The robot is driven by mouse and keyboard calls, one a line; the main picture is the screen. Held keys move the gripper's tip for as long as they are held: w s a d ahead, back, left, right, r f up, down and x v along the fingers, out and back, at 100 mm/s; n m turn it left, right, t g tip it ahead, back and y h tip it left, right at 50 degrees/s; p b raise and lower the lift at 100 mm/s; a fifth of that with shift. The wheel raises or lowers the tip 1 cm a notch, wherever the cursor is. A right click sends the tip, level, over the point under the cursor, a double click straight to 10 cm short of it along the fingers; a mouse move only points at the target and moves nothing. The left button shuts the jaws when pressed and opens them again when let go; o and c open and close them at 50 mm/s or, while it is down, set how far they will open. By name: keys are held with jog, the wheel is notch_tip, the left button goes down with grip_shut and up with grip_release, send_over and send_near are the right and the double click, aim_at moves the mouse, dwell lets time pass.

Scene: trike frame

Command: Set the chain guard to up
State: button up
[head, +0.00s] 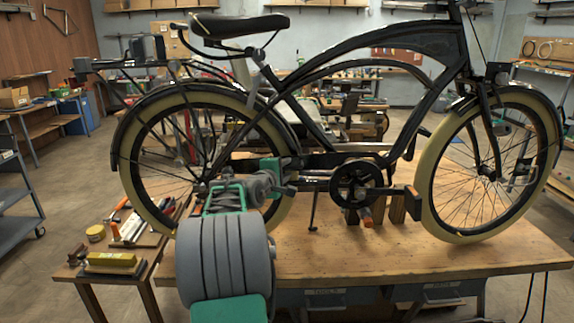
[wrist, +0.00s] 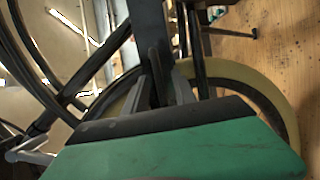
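A black bicycle (head: 415,118) stands upright on a wooden bench. Dark bars run back from its crank and chainring (head: 360,187) toward the rear wheel. A dark strip above the chain run (head: 325,160) may be the chain guard, but I cannot single it out for certain. My gripper (head: 289,164) is at the frame in front of the rear wheel, behind the crank. In the wrist view, the grey fingers of my gripper (wrist: 160,82) point at dark bars, with a dark upright piece between or just beyond them. Whether they touch or grip it is unclear.
The rear wheel (head: 145,170) is right beside my arm. The bench top (head: 400,262) is clear in front of the bicycle. A low side table (head: 140,278) with tools stands at the left. A blue-grey cart (head: 15,195) is at the far left.

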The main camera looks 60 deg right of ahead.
jog(key=shift+d, duration=0.65)
jog(key=shift+c, duration=0.4)
grip_shut()
jog(key=shift+w+f, duration=0.1)
dwell(0.4)
